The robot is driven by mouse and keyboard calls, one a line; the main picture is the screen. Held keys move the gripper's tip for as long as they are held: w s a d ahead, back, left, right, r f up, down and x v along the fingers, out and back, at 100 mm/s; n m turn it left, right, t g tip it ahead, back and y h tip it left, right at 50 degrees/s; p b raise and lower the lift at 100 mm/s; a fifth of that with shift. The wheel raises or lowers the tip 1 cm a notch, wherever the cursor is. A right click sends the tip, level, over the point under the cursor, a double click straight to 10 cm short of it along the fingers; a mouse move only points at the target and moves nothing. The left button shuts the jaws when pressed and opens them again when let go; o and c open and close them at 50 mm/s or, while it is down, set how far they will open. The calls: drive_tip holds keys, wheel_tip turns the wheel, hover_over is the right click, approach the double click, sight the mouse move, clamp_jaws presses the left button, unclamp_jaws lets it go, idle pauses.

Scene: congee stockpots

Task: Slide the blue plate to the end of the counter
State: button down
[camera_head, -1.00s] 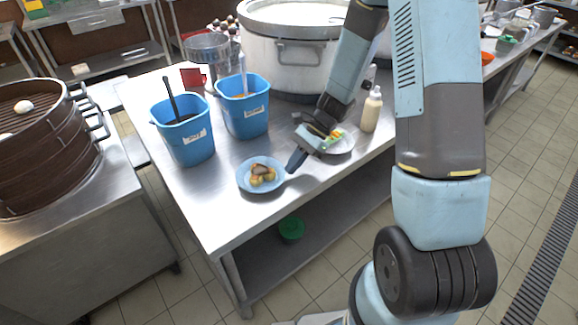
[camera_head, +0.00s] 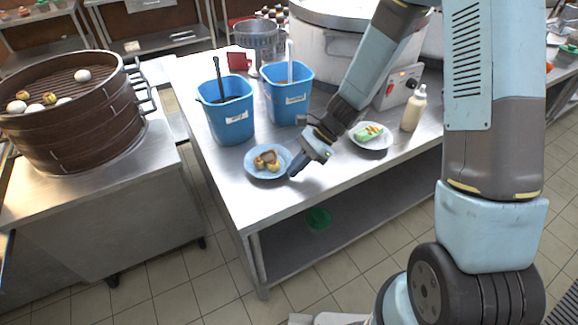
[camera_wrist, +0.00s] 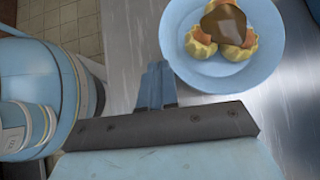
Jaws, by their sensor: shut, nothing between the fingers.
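The blue plate (camera_head: 252,168) lies flat on the steel counter (camera_head: 232,198), near its front left corner. Several yellow and brown pieces of food sit in its middle. My gripper (camera_head: 293,172) is shut and empty, low over the counter at the right edge of the plate. In the wrist view the gripper's closed fingers (camera_wrist: 157,84) are beside the rim of the blue plate (camera_wrist: 212,72). I cannot tell whether they touch it.
Two blue bins (camera_head: 231,122) stand behind the plate. A white plate (camera_head: 371,143) with food and a cream bottle (camera_head: 414,108) stand to the right of my gripper. A separate counter with a brown steamer (camera_head: 78,128) is at the left, across a gap. Bare counter lies left of the plate.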

idle(0.7)
drive_tip(key=shift+d, duration=0.15)
drive_tip(key=shift+w+d, duration=0.25)
drive_tip(key=d, duration=0.1)
drive_tip(key=w+d, duration=0.2)
drive_tip(key=shift+w+d+r, duration=0.2)
drive_tip(key=shift+r, duration=0.1)
drive_tip(key=v, duration=0.8)
drive_tip(key=shift+d+r, duration=0.2)
drive_tip(key=shift+r, duration=0.15)
